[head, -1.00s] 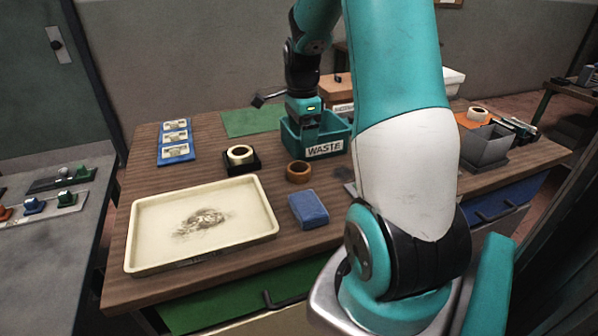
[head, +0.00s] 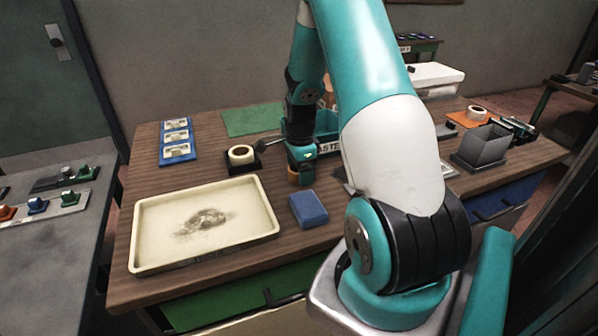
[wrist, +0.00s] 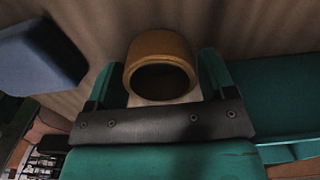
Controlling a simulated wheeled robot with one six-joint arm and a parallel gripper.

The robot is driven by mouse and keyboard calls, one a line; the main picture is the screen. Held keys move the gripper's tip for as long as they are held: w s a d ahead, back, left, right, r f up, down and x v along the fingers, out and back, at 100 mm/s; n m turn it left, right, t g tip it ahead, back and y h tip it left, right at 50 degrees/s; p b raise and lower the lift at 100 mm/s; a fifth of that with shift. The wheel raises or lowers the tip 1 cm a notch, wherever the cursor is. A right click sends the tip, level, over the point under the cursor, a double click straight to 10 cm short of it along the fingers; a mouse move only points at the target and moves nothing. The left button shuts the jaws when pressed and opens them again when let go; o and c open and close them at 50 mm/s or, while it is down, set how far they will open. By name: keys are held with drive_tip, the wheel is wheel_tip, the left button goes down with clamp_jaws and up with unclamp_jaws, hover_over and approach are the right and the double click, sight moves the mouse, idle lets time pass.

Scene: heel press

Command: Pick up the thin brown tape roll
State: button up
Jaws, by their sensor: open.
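The brown tape roll (head: 292,175) stands on the wooden table and is mostly hidden behind my gripper (head: 301,172) in the head view. In the wrist view the roll (wrist: 160,50) shows its ring and dark hole, between the two teal fingers of my gripper (wrist: 160,82). The fingers are open, with a gap on either side of the roll. My gripper points down at the roll, low over the table.
A blue block (head: 308,209) lies close in front of the roll. A cream roll (head: 241,153) sits in a black holder to the left. The teal waste bin (head: 327,146) is just behind my gripper. A stained cream tray (head: 160,242) fills the front left.

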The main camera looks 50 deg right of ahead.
drive_tip(key=shift+c, duration=0.2)
drive_tip(key=c, duration=0.6)
drive_tip(key=shift+c, duration=0.2)
drive_tip(key=shift+r, duration=0.15)
